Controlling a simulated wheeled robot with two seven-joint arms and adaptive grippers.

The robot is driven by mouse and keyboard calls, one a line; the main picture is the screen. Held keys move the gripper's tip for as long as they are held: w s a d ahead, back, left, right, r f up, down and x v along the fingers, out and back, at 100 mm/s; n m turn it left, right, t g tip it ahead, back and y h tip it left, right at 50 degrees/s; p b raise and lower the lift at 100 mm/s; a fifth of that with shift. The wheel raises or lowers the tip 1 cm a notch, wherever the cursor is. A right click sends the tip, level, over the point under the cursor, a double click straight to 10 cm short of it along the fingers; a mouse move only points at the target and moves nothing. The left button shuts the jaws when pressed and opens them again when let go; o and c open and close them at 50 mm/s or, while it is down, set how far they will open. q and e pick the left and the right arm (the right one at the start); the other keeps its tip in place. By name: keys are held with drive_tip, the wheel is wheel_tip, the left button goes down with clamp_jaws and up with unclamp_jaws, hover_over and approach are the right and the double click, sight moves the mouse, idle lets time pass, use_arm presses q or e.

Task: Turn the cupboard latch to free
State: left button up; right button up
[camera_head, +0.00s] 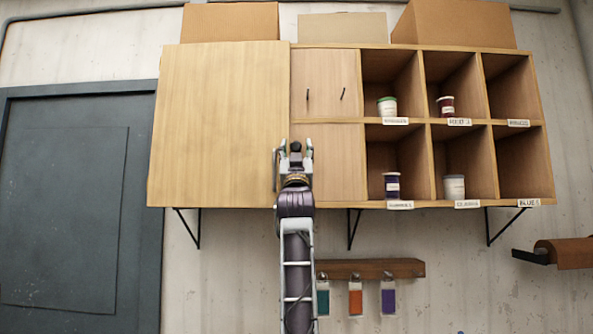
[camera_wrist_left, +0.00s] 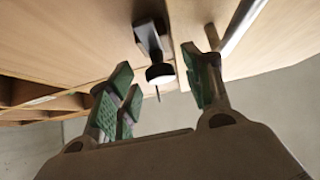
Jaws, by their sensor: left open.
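The wooden wall cupboard (camera_head: 220,125) has a wide plain door at its left. In the left wrist view the latch (camera_wrist_left: 158,72) shows as a dark round knob with a pale front on a grey plate, beside a seam between wooden panels. A thin dark pin sticks out from the knob. My left gripper (camera_head: 293,152) is raised to the door's right edge. I cannot tell how far the latch is turned. My right gripper is not in view.
Open cubbies to the right hold several jars, such as a purple jar (camera_head: 391,186). Cardboard boxes (camera_head: 230,22) stand on top. A wooden rack (camera_head: 370,268) with hanging colour tags is below. A dark door (camera_head: 75,200) is at the left.

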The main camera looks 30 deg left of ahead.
use_arm(q)
drive_tip(key=v, duration=1.1)
idle(0.3)
drive_tip(key=shift+s+f, duration=0.1)
drive_tip(key=shift+f, duration=0.1)
idle(0.4)
